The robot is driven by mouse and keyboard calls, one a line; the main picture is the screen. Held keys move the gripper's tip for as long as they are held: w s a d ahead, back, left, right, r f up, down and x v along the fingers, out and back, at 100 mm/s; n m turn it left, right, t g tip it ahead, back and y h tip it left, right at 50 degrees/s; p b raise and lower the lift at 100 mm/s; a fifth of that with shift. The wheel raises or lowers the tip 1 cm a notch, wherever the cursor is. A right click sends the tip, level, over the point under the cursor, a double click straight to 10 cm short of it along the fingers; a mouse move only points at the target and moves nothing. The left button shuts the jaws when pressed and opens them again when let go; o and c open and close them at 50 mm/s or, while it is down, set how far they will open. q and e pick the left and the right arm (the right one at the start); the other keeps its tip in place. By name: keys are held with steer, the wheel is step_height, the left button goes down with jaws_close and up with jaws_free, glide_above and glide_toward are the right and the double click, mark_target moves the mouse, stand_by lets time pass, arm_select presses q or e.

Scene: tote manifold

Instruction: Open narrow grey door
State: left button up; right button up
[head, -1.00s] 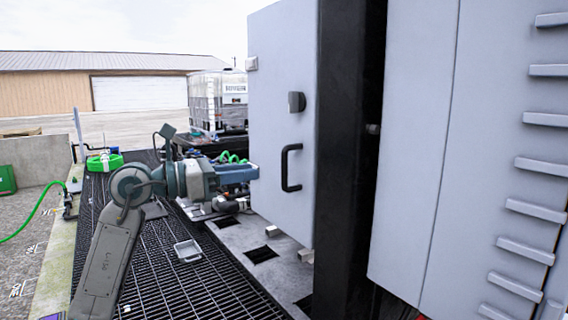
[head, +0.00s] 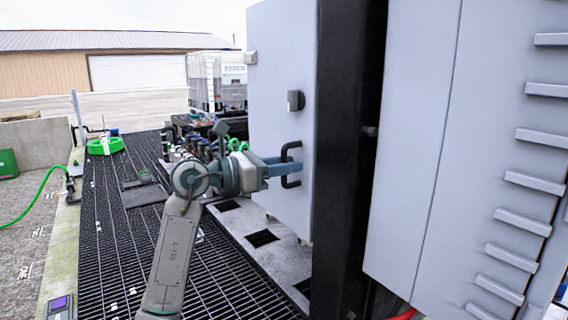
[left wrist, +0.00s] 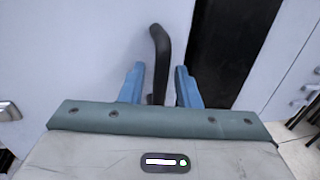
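The narrow grey door (head: 270,110) is a tall light-grey panel left of a black post, and it looks closed against the post. It carries a black D-shaped handle (head: 290,150) and a dark latch knob (head: 296,100) above it. My left gripper (head: 298,173) is at the handle. In the left wrist view its two blue fingers (left wrist: 157,84) stand apart, one on each side of the black handle (left wrist: 158,50), with visible gaps. The lower part of the handle is hidden behind the gripper body. My right gripper is not in view.
A black post (head: 345,150) and a wide grey cabinet (head: 420,150) with step-like ledges stand to the right. Dark grating (head: 130,240) covers the floor at left. Pipes and a caged tank (head: 217,82) are behind the arm. A green hose coil (head: 105,145) lies farther left.

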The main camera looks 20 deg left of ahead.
arm_select(q)
steer(key=shift+c, duration=0.4)
jaws_close()
